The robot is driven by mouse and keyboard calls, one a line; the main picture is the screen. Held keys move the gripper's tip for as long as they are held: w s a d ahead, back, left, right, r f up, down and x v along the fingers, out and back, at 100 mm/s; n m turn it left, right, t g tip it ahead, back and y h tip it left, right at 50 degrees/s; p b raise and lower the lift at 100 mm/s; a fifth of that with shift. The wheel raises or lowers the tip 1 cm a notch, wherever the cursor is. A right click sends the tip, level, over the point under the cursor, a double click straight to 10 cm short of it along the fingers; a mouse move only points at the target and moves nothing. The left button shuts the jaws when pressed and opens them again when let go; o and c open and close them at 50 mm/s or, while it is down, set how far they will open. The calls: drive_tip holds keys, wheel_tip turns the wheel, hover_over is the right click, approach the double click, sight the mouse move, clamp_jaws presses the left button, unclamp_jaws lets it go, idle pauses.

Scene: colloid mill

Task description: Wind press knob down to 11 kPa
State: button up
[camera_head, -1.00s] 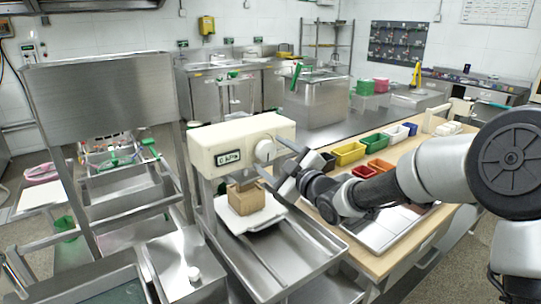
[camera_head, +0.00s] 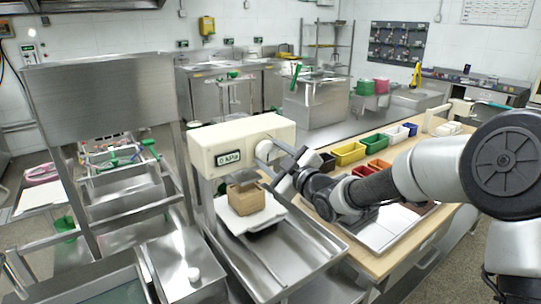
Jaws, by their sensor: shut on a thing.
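The press is a cream-coloured housing (camera_head: 245,135) on a steel stand, left of the picture's middle. Its round pale knob (camera_head: 264,150) is on the right part of the front face, partly hidden by my gripper. My gripper (camera_head: 275,156) reaches in from the right and is shut on the knob. The small display (camera_head: 229,158) on the front face seems to read 0 kPa, but the digits are small and blurred. Under the press head, a brown block (camera_head: 246,199) rests on a white plate (camera_head: 232,222).
A wooden-edged bench (camera_head: 378,265) at right holds several coloured bins, including a yellow one (camera_head: 349,153) and a green one (camera_head: 376,143), close behind my arm. A steel rack (camera_head: 105,85) stands at left. A steel tray surface (camera_head: 285,255) lies in front of the press.

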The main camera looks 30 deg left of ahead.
drive_tip(key=m+p, duration=0.1)
drive_tip(key=m, duration=0.5)
drive_tip(key=shift+r, duration=0.1)
drive_tip(key=m+p, duration=0.2)
drive_tip(key=m, duration=0.1)
drive_tip(key=shift+m+g, duration=0.4)
drive_tip(key=m+p, duration=0.1)
drive_tip(key=m, duration=0.2)
drive_tip(key=shift+p, duration=0.3)
drive_tip(key=m+p, duration=0.1)
drive_tip(key=m, duration=0.3)
drive_tip(key=shift+w+m+g, duration=0.1)
drive_tip(key=shift+m+g, duration=0.2)
drive_tip(key=shift+m, duration=2.1)
drive_tip(key=o, duration=1)
drive_tip(key=shift+o, duration=0.2)
